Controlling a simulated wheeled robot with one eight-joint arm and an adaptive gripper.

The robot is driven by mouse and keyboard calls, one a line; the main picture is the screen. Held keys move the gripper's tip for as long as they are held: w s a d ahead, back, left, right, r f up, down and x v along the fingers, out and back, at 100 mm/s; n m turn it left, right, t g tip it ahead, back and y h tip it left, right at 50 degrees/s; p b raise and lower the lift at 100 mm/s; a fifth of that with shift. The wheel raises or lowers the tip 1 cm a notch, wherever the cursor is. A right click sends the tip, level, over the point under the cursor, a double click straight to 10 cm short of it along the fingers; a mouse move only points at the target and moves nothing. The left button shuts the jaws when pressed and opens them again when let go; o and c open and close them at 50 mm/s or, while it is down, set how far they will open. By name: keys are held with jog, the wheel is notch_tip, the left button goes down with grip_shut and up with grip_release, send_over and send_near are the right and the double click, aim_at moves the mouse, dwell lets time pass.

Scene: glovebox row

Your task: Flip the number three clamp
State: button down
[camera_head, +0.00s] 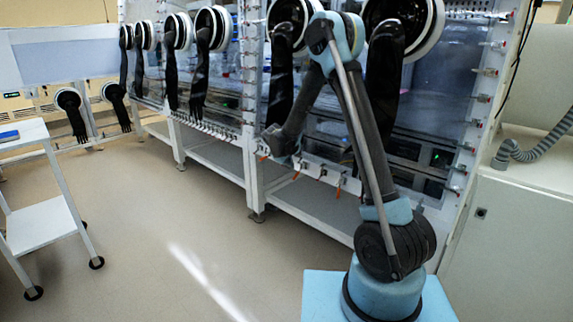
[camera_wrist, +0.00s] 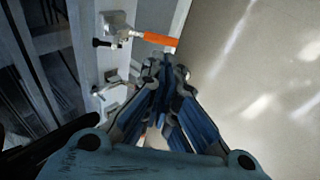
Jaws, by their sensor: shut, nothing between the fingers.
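Toggle clamps with orange handles line the lower front edge of the glovebox. In the head view I see an orange handle (camera_head: 297,175) and another further right (camera_head: 339,190), both hanging downward. In the wrist view one clamp (camera_wrist: 118,32) shows at the top, its orange handle (camera_wrist: 160,40) sticking out to the right. I see no numbers, so I cannot tell which is number three. My gripper (camera_wrist: 165,62) is shut and empty, its tips close to that orange handle; whether they touch is unclear. In the head view my gripper (camera_head: 281,150) is by the glovebox's lower edge.
The glovebox row has black gloves (camera_head: 203,70) hanging from white ports. A white frame leg (camera_head: 252,180) stands below the edge. A white cart (camera_head: 40,220) is at the left, a grey hose (camera_head: 530,155) at the right. The floor (camera_head: 150,230) between is clear.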

aim_at(297, 174)
jog(key=x, duration=0.7)
jog(key=shift+f, duration=0.1)
jog(key=shift+a, duration=0.1)
